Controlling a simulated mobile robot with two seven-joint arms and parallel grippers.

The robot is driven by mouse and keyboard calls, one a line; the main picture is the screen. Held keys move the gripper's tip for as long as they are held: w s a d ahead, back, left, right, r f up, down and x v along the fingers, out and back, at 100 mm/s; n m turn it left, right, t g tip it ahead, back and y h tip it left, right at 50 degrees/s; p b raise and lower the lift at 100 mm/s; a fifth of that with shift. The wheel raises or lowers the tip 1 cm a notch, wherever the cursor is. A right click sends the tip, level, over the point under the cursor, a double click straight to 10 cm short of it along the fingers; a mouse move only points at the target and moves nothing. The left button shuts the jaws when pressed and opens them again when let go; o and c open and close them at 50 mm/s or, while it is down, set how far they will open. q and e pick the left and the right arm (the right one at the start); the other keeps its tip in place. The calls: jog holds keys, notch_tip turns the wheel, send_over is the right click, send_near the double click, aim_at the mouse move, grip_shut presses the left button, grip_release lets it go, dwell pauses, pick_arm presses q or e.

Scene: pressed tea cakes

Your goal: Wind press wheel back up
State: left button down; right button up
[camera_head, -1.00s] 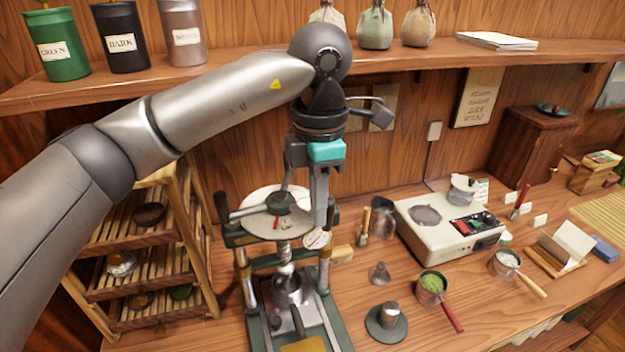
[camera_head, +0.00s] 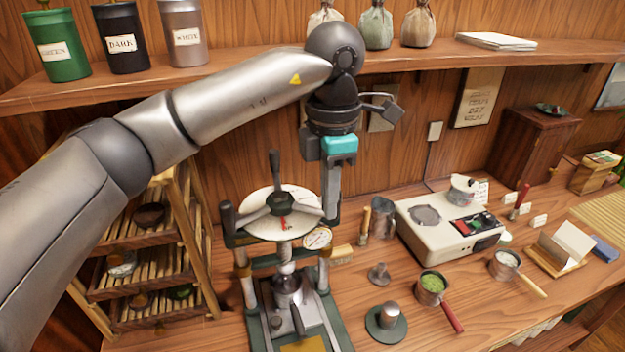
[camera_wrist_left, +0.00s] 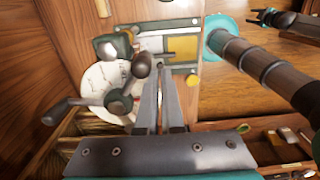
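The press wheel (camera_head: 262,226) is a pale disc with a dark hub and handles pointing back, left and right, on top of the green-framed press. Its hub and handles also show in the left wrist view (camera_wrist_left: 118,102). My left gripper (camera_head: 329,220) points down at the wheel's right edge, by the right handle. In the left wrist view its two fingers (camera_wrist_left: 157,72) lie close together with only a thin gap. The handle knob (camera_wrist_left: 141,65) appears beside the fingertips, not clearly between them; I cannot tell whether they touch.
A slatted rack (camera_head: 140,238) stands left of the press. A dial gauge (camera_head: 317,238) sits at its right. A hot plate unit (camera_head: 450,228), a red-handled pan (camera_head: 432,290) and small metal pieces occupy the table to the right. A shelf (camera_head: 250,79) runs behind my arm.

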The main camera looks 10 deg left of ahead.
pick_arm(q)
jog(key=shift+w+d, duration=0.35)
jog(key=shift+w, duration=0.1)
dwell(0.4)
notch_tip(320, 180, up, 8)
jog(key=s+p, duration=0.1)
jog(key=p, duration=0.3)
jog(key=shift+s+f, duration=0.2)
jog(key=shift+s, duration=0.15)
jog(key=shift+a+f, duration=0.1)
dwell(0.4)
